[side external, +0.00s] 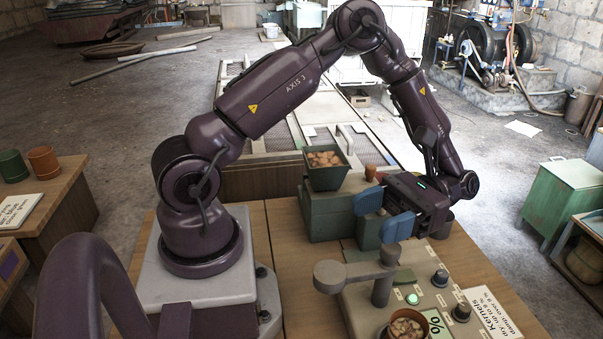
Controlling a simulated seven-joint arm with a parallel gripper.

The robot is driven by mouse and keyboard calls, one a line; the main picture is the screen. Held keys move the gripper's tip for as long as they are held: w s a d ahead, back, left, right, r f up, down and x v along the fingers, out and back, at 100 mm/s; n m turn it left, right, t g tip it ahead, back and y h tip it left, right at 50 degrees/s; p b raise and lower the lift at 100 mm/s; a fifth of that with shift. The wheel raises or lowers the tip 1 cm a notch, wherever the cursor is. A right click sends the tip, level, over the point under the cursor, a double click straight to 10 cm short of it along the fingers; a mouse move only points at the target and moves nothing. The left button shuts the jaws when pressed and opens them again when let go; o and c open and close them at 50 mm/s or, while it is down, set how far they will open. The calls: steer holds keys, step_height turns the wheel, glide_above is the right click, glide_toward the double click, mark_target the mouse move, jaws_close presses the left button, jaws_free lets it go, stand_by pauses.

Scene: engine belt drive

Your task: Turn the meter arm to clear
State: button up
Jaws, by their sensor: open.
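The meter arm (352,272) is a grey horizontal bar on a short upright post, with a round end at its left, above the grey meter panel (360,312). A terracotta cup of brown kernels (407,326) stands at the panel's front edge, to the right of the bar's round end. The panel behind the post is partly hidden by the gripper.
The panel also carries a lit green button (412,299), dark knobs (461,312), a percent sign (436,324) and a printed card (490,311). Bare tabletop (295,270) lies left of the panel.

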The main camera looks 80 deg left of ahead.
steer(key=s+a+r, duration=0.2)
steer(key=s+r, duration=0.5)
steer(key=s, duration=0.4)
steer(key=shift+a, duration=0.2)
steer(key=shift+f, duration=0.15)
step_height(320, 180, down, 5)
steer(key=w+a+m+t+y, duration=0.1)
steer(key=w+a+t+y, duration=0.25)
steer(key=t, duration=0.75)
step_height(320, 180, up, 11)
steer(key=w+m+t+y, duration=0.1)
steer(key=m+t, duration=0.1)
steer(key=t, duration=0.9)
steer(key=shift+w+d+t+y, duration=0.2)
steer(key=shift+t+y, duration=0.15)
steer(key=shift+t, duration=0.05)
